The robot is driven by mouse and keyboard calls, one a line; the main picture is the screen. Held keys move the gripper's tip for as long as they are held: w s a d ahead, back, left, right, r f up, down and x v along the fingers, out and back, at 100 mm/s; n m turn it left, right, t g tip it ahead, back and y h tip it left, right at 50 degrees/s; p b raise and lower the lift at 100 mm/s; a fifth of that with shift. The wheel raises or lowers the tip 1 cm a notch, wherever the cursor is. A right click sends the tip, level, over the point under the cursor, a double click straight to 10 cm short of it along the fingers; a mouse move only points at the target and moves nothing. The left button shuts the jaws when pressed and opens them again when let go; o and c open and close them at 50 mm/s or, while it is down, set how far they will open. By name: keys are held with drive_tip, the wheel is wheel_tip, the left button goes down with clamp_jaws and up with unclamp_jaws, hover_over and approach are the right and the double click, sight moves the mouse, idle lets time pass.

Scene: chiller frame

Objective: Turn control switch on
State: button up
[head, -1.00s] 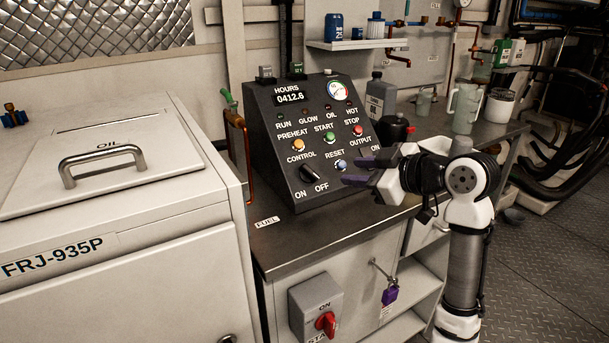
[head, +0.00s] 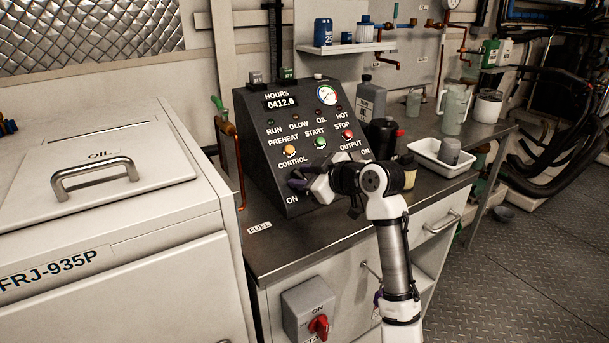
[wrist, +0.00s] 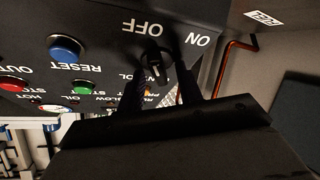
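The control switch is a black rotary knob low on the sloped dark control panel (head: 268,125). In the wrist view, which is upside down, the knob (wrist: 154,66) shows beside the OFF and ON labels, its ridge lying closer to OFF. My gripper (head: 299,180) is at the lower left of the panel in the head view and hides the knob there. In the wrist view my gripper (wrist: 158,76) is open, with one dark finger on each side of the knob. I cannot tell whether either finger touches it.
The blue RESET button (wrist: 65,48) is near the knob. Green START (head: 320,143), amber PREHEAT (head: 289,151) and red STOP (head: 347,134) buttons sit above my gripper. A copper pipe (head: 238,165) runs left of the panel. A white tray (head: 428,160) stands to the right on the metal counter.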

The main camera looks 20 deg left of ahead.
clamp_jaws()
drive_tip(key=shift+m+t, duration=0.3)
drive_tip(key=shift+m, duration=0.1)
drive_tip(key=shift+s+r+m+t+p, duration=0.1)
drive_tip(key=shift+m+t+p, duration=0.5)
drive_tip(key=shift+m, duration=0.6)
drive_tip(key=m+p, duration=0.1)
drive_tip(key=m, duration=0.1)
drive_tip(key=m+t+h+p, duration=0.1)
drive_tip(key=m+p, duration=0.1)
drive_tip(key=shift+a+r+t+h, duration=0.1)
drive_tip(key=shift+t+h, duration=0.2)
drive_tip(key=m+p, duration=0.2)
drive_tip(key=m+t+h+p, duration=0.1)
drive_tip(key=m+p, duration=0.1)
drive_tip(key=m, duration=0.1)
drive_tip(key=shift+h, duration=0.3)
drive_tip(key=shift+m+t+h+p, duration=0.4)
drive_tip(key=shift+m+p, duration=0.6)
drive_tip(key=shift+p, duration=0.05)
drive_tip(key=shift+f, duration=0.25)
